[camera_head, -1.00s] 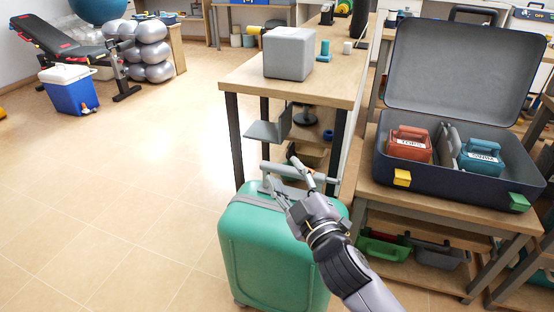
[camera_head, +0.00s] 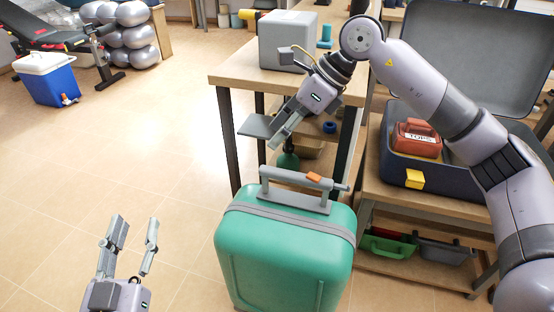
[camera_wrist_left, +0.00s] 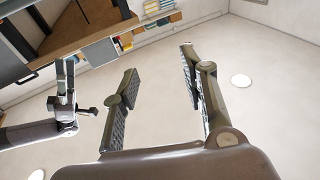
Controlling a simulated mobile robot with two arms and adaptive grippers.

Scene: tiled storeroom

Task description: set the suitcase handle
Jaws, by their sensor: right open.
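The green suitcase (camera_head: 285,262) stands upright on the floor, with a grey strap across its top. Its grey handle (camera_head: 290,178) stands a short way above the top on short posts, with an orange piece (camera_head: 314,177) on the bar. My right gripper (camera_head: 262,135) is open above and behind the handle, apart from it, with its fingers pointing down to the left. My left gripper (camera_head: 134,232) is open and empty, low at the left of the suitcase, fingers up. In the left wrist view its two fingers (camera_wrist_left: 158,62) are spread with nothing between them.
A wooden table (camera_head: 228,77) with a grey box (camera_head: 285,42) stands behind the suitcase. An open dark case (camera_head: 465,172) holding a red box (camera_head: 417,138) sits on a bench at the right, partly hidden by my right arm.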

